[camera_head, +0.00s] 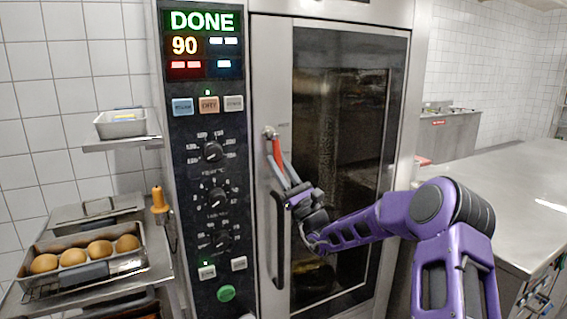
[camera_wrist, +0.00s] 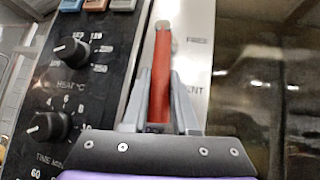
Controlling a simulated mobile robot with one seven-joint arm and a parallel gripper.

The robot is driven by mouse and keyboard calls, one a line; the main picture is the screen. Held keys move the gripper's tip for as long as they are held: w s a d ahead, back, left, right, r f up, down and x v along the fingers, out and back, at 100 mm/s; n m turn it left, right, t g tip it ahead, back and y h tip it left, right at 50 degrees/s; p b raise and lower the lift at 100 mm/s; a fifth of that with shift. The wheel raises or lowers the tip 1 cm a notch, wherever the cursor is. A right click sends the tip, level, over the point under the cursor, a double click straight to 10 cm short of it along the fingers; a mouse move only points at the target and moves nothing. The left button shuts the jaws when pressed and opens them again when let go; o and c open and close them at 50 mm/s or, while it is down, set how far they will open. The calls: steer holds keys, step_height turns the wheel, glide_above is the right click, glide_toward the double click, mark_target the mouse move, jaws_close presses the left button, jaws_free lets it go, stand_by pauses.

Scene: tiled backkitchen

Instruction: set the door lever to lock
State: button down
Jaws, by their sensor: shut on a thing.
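The door lever (camera_head: 275,148) is a red handle on a round pivot at the upper left of the oven door (camera_head: 345,130). In the wrist view the red lever (camera_wrist: 161,72) stands nearly upright, with its pivot at the top. Labels show beside it, one reading "FREE" near the pivot and one ending in "ENT" lower down; a lock label is not visible. My gripper (camera_head: 280,165) comes from the right, and its grey fingers (camera_wrist: 160,100) are shut on the lever's lower part, one on each side. The lever's lower end is hidden by the gripper.
The control panel (camera_head: 212,265) with knobs stands left of the lever, its display reading "DONE" and 90. A vertical black door handle (camera_head: 278,255) is below my gripper. A tray of buns (camera_head: 140,262) sits at left, and a steel counter (camera_head: 510,180) at right.

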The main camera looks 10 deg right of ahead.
steer(key=shift+s+a+m+t+h, duration=0.1)
steer(key=shift+a+m+t+h, duration=0.15)
steer(key=shift+m+t+h, duration=0.4)
steer(key=shift+a+m+t+h, duration=0.25)
steer(key=shift+m+h, duration=0.2)
steer(key=shift+m, duration=0.4)
steer(key=c, duration=0.7)
jaws_free()
steer(key=shift+b+v, duration=0.5)
steer(key=shift+v, duration=8.25)
steer(key=shift+a, duration=0.15)
